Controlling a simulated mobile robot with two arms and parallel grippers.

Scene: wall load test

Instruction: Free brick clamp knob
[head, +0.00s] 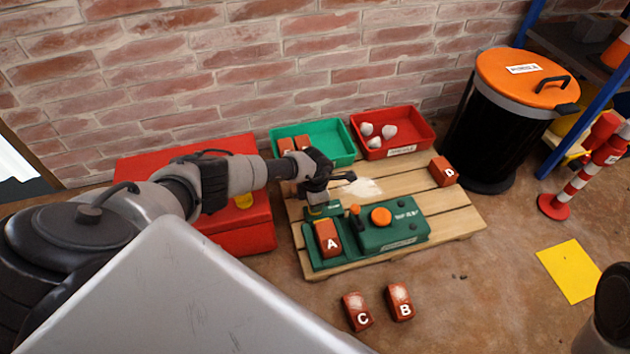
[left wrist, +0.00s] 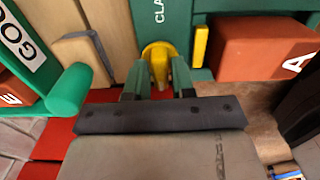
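The green clamp fixture (head: 395,235) sits on a wooden pallet with brick A (head: 328,240) in its left end; brick A also shows in the left wrist view (left wrist: 262,48). A yellow clamp knob (left wrist: 158,52) stands at the green "CLA…" block (left wrist: 165,15), left of brick A in the left wrist view. My left gripper (head: 318,207) reaches down at the fixture's back left. Its two fingers (left wrist: 158,78) flank the knob, one on each side. I cannot tell whether they press on it. My right gripper's fingers are not seen.
A green bin (head: 337,151) with bricks and a red bin (head: 410,142) with pale lumps stand behind. Brick D (head: 443,171) is on the pallet. Bricks C (head: 357,310) and B (head: 399,301) lie in front on the floor. A black barrel (head: 495,135) stands right.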

